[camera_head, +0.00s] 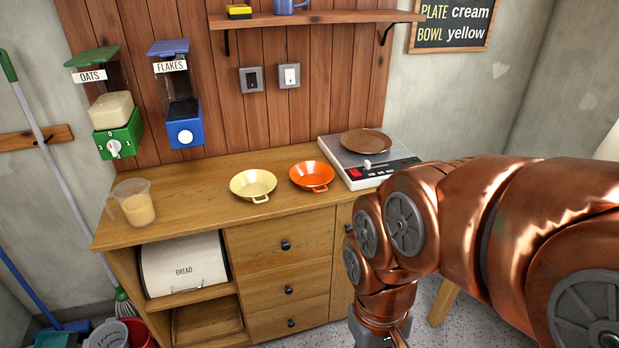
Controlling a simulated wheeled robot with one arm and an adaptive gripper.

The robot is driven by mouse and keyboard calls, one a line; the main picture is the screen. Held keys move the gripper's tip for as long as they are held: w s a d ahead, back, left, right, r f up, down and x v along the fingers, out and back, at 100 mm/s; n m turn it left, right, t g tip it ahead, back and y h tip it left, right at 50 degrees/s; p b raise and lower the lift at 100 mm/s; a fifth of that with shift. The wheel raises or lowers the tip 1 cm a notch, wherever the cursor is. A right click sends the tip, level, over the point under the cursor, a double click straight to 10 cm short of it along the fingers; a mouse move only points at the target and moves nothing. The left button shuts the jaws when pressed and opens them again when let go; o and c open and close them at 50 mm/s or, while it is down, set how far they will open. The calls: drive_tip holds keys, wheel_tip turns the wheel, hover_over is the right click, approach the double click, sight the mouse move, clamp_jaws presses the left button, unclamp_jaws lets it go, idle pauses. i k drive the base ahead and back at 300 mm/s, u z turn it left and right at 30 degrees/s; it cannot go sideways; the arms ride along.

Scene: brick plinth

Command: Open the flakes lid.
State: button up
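The flakes dispenser (177,95) hangs on the wooden panel at the upper left, with a dark clear body, a white FLAKES label and a blue base with a white knob (185,137). Its blue lid (168,47) sits on top and looks closed. My copper arm fills the right side, far from the dispenser. My gripper lies at or below the bottom edge, and its fingers do not show.
A green oats dispenser (118,130) hangs just left. The counter (200,172) holds a measuring jug (134,203), a cream bowl (253,184), an orange bowl (312,175) and a scale (395,158) with a brown plate (366,142). A shelf (315,18) is above.

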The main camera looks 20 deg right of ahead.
sight(164, 48)
drive_tip(key=k, duration=1.2)
drive_tip(key=u, duration=1.1)
drive_tip(key=i, duration=1.6)
drive_tip(key=z, duration=0.35)
